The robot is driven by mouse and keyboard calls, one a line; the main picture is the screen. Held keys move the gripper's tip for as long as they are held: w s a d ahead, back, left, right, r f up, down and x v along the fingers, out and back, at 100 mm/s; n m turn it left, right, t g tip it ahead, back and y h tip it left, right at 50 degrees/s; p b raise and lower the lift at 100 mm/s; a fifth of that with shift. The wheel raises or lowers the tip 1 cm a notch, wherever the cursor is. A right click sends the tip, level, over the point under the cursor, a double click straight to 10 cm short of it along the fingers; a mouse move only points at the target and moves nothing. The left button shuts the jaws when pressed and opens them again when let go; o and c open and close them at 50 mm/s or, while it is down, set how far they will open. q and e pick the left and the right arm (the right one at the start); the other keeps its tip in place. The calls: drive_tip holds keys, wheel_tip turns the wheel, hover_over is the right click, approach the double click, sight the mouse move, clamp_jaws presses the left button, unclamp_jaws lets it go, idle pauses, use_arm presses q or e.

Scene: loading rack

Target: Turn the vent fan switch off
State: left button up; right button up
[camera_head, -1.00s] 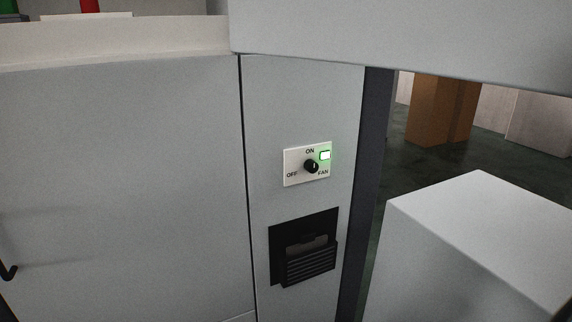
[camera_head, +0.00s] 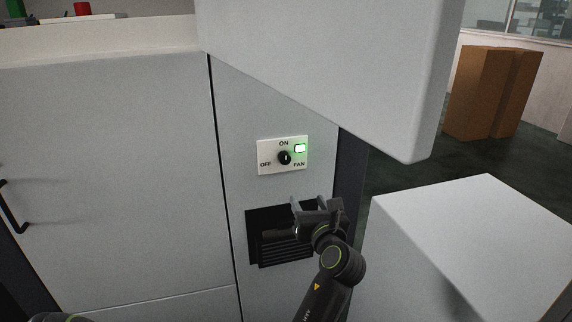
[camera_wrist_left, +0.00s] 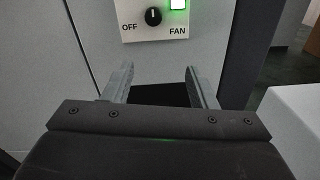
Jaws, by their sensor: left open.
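The plate is on a grey upright panel. My left gripper (camera_head: 312,204) is open and empty, below the plate and in front of the black vent. In the left wrist view its two fingers (camera_wrist_left: 159,84) are spread, with the knob above them, untouched. My right gripper is out of view.
A black slatted vent (camera_head: 285,252) sits below the switch. A large pale box shape (camera_head: 330,70) overhangs at upper right. A pale block (camera_head: 480,225) stands at lower right. A cabinet door with a black handle (camera_head: 14,210) is at left. Brown boxes (camera_head: 485,95) stand behind.

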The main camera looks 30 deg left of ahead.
use_arm(q)
drive_tip(key=r, duration=0.2)
drive_tip(key=p, duration=0.3)
approach(286, 161)
drive_tip(key=shift+y, duration=0.3)
drive_tip(key=x, duration=0.7)
drive_tip(key=shift+d, duration=0.1)
drive_tip(key=shift+x, duration=1)
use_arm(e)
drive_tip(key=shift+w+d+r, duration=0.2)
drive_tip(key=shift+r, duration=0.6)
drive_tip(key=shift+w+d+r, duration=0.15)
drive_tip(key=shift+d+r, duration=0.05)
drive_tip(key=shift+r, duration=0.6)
use_arm(q)
drive_tip(key=shift+f, duration=0.15)
drive_tip(key=c, duration=1)
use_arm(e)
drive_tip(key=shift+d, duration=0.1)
